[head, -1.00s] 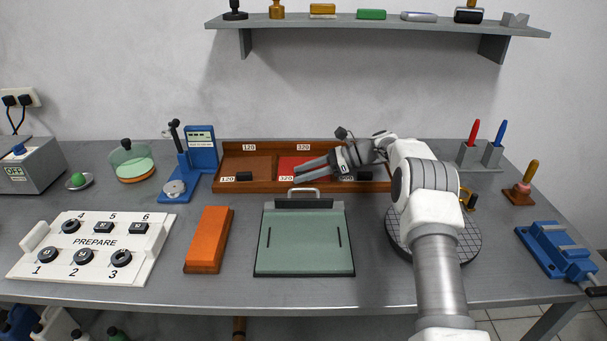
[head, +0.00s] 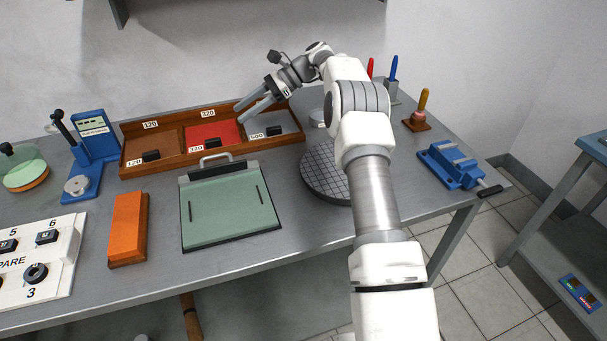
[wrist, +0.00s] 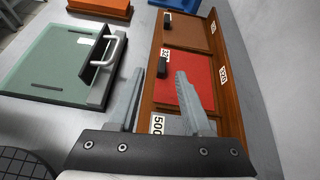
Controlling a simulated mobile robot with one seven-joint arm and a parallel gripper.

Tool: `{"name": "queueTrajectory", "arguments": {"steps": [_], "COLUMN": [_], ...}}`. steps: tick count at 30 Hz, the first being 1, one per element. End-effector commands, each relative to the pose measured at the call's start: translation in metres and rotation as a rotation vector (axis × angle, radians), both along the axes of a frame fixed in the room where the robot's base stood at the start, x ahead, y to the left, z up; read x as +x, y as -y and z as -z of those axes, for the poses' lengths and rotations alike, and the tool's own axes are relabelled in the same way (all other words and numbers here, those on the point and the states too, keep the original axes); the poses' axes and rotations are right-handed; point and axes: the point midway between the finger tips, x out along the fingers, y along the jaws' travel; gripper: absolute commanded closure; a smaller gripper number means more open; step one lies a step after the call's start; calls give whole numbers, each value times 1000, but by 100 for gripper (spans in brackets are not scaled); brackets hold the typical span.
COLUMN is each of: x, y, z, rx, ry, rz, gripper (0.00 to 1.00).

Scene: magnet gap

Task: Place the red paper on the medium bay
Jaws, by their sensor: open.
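A red sheet of paper (head: 212,133) lies flat in the middle bay, labelled 320, of a wooden tray (head: 128,171) at the back of the bench. A small black block (head: 213,143) sits at that bay's front edge. The left bay holds a brown sheet (head: 155,143), and the right bay, labelled 500, a grey one (head: 262,124). My gripper (head: 240,114) is open and empty above the tray, its tips near the right side of the red sheet. In the wrist view the red sheet (wrist: 184,80) shows ahead of and between the fingers, partly hidden by the right one.
A green-topped plate with a handle (head: 230,210) stands in front of the tray, with an orange block (head: 128,228) to its left. A round gridded disc (head: 322,172) lies partly behind my arm. A blue vise (head: 455,166) is at the right. Bare bench shows between them.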

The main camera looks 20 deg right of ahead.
Motion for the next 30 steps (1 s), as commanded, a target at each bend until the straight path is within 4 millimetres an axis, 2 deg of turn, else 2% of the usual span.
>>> {"name": "queueTrajectory", "arguments": {"steps": [1, 6, 11, 15, 24, 30], "x": [-6, -30, -60, -91, -170, -228], "y": [-5, -15, -21, -24, -21, -12], "z": [-16, -50, -79, -101, -134, -145], "rx": [-36, -165, -283, -387, -602, -741], "ry": [35, 153, 263, 360, 567, 699], "rz": [-18, -82, -151, -218, -385, -511], "gripper": [51, 51, 51, 51, 51, 51]}}
